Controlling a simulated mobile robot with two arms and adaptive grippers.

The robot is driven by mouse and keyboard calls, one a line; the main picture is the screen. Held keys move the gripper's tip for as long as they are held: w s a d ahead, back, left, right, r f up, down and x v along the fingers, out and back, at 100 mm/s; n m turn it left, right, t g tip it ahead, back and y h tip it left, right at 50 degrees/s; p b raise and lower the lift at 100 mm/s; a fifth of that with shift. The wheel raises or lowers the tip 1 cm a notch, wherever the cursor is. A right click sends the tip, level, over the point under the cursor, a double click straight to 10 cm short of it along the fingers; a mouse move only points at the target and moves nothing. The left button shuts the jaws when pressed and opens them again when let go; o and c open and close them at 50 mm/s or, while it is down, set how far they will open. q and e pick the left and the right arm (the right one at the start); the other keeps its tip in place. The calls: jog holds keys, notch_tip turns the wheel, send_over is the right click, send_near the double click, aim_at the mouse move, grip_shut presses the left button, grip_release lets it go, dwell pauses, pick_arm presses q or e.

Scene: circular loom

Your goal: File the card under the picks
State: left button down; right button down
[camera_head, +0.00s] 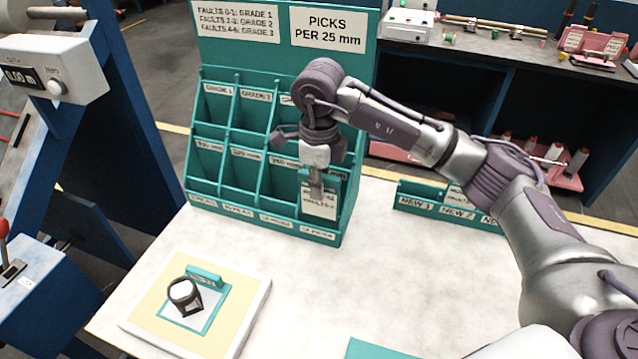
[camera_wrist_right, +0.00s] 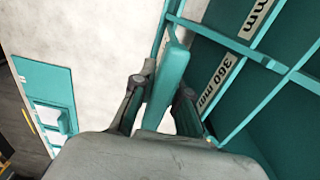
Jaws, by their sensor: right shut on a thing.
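The card (camera_head: 319,206) has a white printed face and a teal top part, which also shows in the wrist view (camera_wrist_right: 168,80). My right gripper (camera_head: 316,190) is shut on its top part and holds it upright, gripper pointing down. The card is at the lower right compartment of the teal rack (camera_head: 200,148), just above the front label strip. I cannot tell whether its bottom touches the rack floor. The rack has a PICKS PER 25 mm sign (camera_head: 328,32), grade labels above and mm labels below. The bottom labels are too small to read surely. My left gripper is out of view.
A low teal tray marked NEW 1, NEW 2 (camera_head: 420,207) stands right of the rack. The white table (camera_head: 330,285) is mostly clear between them.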

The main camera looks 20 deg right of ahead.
aim_at(319, 217)
jog(key=shift+f+b, duration=1.9)
jog(key=shift+f, duration=0.35)
jog(key=c, duration=1.6)
grip_release()
jog(key=shift+f, duration=0.1)
jog(key=shift+c, duration=0.2)
jog(key=o, duration=0.5)
jog(key=shift+o, duration=0.2)
jog(key=shift+r, duration=0.25)
notch_tip(319, 217, up, 12)
jog(key=shift+f, duration=0.1)
